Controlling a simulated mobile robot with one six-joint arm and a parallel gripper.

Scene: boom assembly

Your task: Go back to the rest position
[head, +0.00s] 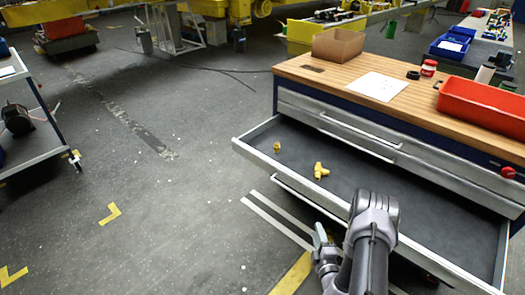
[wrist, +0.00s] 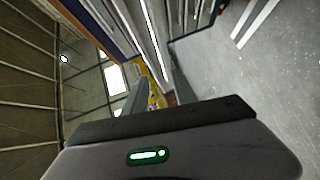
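My gripper (wrist: 158,86) shows in the wrist view with its two grey fingers apart. The gap between them seems empty, with only distant yellow and orange shapes behind it. A yellow T-shaped fitting (head: 321,171) lies on the dark drawer floor, left of the middle. A smaller yellow piece (head: 277,147) lies near the drawer's left end. Both are apart from my arm.
The wooden-topped cabinet (head: 330,85) carries a cardboard box (head: 338,45), a white sheet (head: 377,86), a red bin (head: 485,107) and small containers. The pulled-out drawer juts into the room. A cart (head: 30,125) stands at far left. The floor between is clear.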

